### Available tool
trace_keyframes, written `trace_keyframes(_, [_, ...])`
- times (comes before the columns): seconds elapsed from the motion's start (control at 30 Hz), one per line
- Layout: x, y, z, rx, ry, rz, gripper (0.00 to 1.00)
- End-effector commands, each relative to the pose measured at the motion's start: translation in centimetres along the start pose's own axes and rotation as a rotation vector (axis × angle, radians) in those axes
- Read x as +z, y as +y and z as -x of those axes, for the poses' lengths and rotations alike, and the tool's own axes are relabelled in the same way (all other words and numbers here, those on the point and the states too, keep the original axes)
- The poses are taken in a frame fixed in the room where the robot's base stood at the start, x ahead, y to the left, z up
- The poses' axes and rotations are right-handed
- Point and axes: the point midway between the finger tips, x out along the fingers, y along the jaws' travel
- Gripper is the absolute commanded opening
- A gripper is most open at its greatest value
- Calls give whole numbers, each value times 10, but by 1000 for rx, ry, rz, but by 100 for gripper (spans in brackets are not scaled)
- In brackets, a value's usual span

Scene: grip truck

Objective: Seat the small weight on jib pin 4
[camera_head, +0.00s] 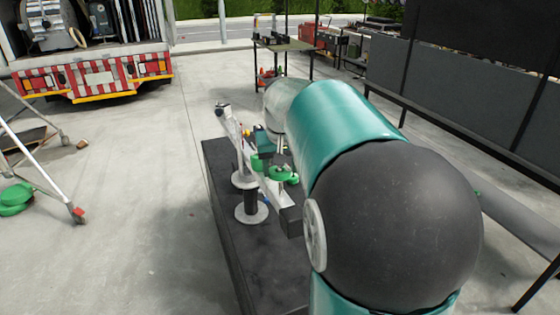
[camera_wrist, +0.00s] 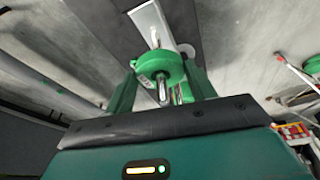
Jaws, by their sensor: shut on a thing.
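My gripper (camera_wrist: 162,72) is shut on the small weight (camera_wrist: 158,64), a green disc with a pale label, seen between the two green fingers in the wrist view. A bright metal stem or pin shows at its near side. In the head view the weight (camera_head: 281,173) is over the white jib (camera_head: 266,185), towards its near end. The jib also shows beyond the weight in the wrist view (camera_wrist: 149,20). I cannot tell which pin is below the weight, or whether the weight touches it. My arm partly hides the jib in the head view.
A tripod leg (camera_head: 42,160) and green weights (camera_head: 15,198) are on the floor at left. A truck (camera_head: 93,70) stands behind. Dark panels (camera_head: 460,90) line the right.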

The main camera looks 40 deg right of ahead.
Motion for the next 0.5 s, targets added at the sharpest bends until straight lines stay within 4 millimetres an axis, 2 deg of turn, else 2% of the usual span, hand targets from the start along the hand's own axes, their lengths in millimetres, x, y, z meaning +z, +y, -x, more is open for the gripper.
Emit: trace_keyframes(0.5, [9, 0, -21, 0, 1, 0, 23])
